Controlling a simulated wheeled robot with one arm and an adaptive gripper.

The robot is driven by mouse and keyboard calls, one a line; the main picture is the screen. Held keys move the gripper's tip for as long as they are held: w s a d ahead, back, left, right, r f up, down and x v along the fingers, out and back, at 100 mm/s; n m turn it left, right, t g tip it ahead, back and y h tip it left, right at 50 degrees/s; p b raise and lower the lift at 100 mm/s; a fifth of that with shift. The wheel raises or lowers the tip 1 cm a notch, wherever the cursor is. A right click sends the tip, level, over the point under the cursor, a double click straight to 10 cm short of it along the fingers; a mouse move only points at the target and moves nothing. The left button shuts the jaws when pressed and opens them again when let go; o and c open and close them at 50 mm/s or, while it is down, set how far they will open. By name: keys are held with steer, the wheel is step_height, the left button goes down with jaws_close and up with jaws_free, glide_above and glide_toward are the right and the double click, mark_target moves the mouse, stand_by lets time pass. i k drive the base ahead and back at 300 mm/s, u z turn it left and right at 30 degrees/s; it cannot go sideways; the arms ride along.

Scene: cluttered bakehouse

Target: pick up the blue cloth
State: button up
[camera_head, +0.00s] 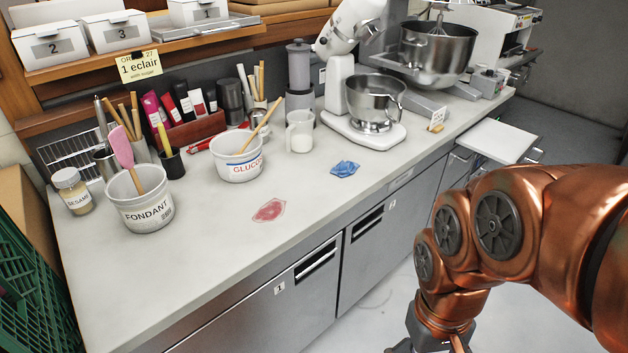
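The blue cloth (345,168) lies crumpled and flat on the light worktop (330,205), near its front edge. It is right of a pink-red patch (269,210) and in front of a white mug (300,131). Nothing covers it. My gripper (432,347) is at the bottom edge of the picture, in front of the cabinets, below worktop height and apart from the cloth. Its fingers are mostly cut off by the frame, so I cannot see whether they are open or shut.
A white glucose tub (237,166) and a fondant tub (140,205) with tools stand left. A stand mixer with a steel bowl (375,98) stands behind the cloth. A small card (437,120) stands right. The worktop's front is mostly clear. A pale board (497,140) juts out.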

mark_target(343, 170)
steer(key=z, duration=0.95)
steer(key=i, duration=1.2)
steer(key=u, duration=2.8)
